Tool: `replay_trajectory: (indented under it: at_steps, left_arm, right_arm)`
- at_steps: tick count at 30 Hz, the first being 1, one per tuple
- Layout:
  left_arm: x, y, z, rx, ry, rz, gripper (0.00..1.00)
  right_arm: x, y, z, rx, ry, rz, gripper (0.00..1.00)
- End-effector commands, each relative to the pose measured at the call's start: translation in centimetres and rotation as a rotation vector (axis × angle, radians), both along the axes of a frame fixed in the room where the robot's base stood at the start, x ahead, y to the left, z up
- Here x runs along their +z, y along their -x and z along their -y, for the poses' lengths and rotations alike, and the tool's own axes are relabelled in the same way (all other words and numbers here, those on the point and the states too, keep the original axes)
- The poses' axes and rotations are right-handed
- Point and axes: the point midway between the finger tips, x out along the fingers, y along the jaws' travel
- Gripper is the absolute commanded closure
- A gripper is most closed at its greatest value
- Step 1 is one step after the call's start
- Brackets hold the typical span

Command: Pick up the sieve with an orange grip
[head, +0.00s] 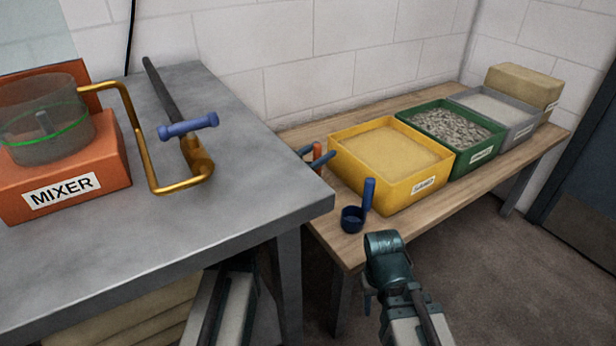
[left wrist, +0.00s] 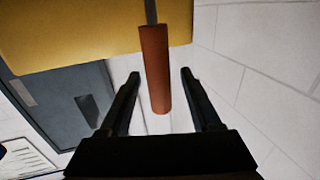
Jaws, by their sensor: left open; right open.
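The sieve's orange grip (head: 317,150) stands upright at the left end of the yellow sand bin. In the left wrist view the orange grip (left wrist: 155,70) stands between the two dark fingers of my open left gripper (left wrist: 160,73), with gaps on both sides. A thin grey rod leads off its far end; the rest of the sieve is out of sight. In the head view the fingers of my left gripper (head: 314,157) show beside the grip, its arm partly hidden by the metal table. My right gripper (head: 385,250) is open and empty in front of the wooden table.
The yellow sand bin (head: 433,190), green gravel bin (head: 475,156) and grey bin (head: 525,132) line the wooden table. A dark blue scoop (head: 353,219) stands near its front edge. The metal table (head: 230,215) holds the orange mixer (head: 95,185) and a brass crank.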

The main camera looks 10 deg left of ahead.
Motion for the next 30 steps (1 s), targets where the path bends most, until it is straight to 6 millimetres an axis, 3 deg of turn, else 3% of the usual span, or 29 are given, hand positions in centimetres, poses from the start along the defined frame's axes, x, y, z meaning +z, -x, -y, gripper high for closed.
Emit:
replay_trajectory:
  at_steps: [4, 11, 22, 30]
  left_arm:
    - [0.0, -2.0, 1.1, -0.001, 0.0, 0.0, 0.36]
    - [0.0, -2.1, 1.2, 0.0, 0.0, 0.0, 0.36]
    - [0.0, -2.0, 1.2, 0.0, 0.0, 0.0, 0.99]
    - [0.0, -2.0, 1.2, 0.0, 0.0, 0.0, 1.0]
  right_arm:
    - [0.0, 0.0, 0.0, 0.0, 0.0, 0.0, 0.5]
    - [0.0, 0.0, 0.0, 0.0, 0.0, 0.0, 0.5]
    - [0.0, 0.0, 0.0, 0.0, 0.0, 0.0, 0.5]
    - [0.0, 0.0, 0.0, 0.0, 0.0, 0.0, 0.5]
